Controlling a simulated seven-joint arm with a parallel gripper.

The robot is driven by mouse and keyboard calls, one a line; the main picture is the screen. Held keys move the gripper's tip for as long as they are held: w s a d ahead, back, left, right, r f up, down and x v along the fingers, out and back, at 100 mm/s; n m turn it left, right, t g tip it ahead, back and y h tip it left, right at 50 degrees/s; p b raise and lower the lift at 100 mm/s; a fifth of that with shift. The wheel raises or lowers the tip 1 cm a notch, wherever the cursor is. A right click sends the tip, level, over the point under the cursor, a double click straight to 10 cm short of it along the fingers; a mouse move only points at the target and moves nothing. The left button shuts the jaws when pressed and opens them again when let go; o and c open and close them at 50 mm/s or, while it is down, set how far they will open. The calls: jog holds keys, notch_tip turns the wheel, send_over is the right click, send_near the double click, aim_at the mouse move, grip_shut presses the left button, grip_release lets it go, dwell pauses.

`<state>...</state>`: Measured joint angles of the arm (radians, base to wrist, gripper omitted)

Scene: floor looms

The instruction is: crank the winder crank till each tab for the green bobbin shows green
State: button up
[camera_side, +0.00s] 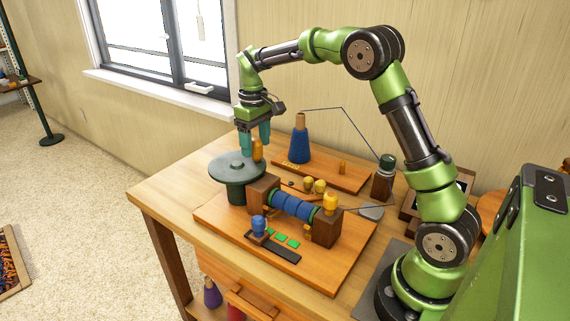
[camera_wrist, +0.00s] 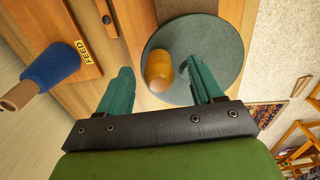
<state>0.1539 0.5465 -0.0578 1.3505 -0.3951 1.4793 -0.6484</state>
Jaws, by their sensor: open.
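The winder crank is a dark green disc (camera_side: 230,166) with an upright orange handle (camera_side: 257,150); the disc (camera_wrist: 215,35) and handle (camera_wrist: 158,68) also show in the wrist view. My gripper (camera_side: 255,148) is open above the disc, its teal fingers on either side of the handle. In the wrist view my gripper (camera_wrist: 157,73) shows a gap between each finger and the handle. The bobbin (camera_side: 295,206), with green ends and blue yarn wound on it, lies between two brown blocks. Green tabs (camera_side: 281,237) show in a row by a dark strip (camera_side: 272,248) in front.
A blue yarn cone (camera_side: 299,143) stands on a rear board (camera_side: 335,178), its thread running up and over to a dark post (camera_side: 384,178). A yellow knob (camera_side: 330,202) tops the right block. A blue-topped piece (camera_side: 259,226) stands near the tabs. The table's left corner is clear.

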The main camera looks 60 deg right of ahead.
jog(key=shift+r, duration=2.4)
notch_tip(320, 180, up, 12)
jog(key=s+a+f+m+t, duration=0.1)
jog(key=s+a+f+t, duration=0.1)
jog(key=s, duration=0.6)
jog(key=s+a+f+m+t+y, duration=0.1)
jog(key=s+a+f+t, duration=0.1)
jog(key=s+a, duration=0.4)
jog(key=s+a+f+m+t+y, duration=0.1)
jog(key=s+a+f+m+t, duration=0.1)
jog(key=s, duration=0.8)
notch_tip(320, 180, down, 3)
jog(key=a+t, duration=0.1)
jog(key=a, duration=0.1)
jog(key=shift+a+r, duration=0.15)
jog(key=shift+a, duration=0.15)
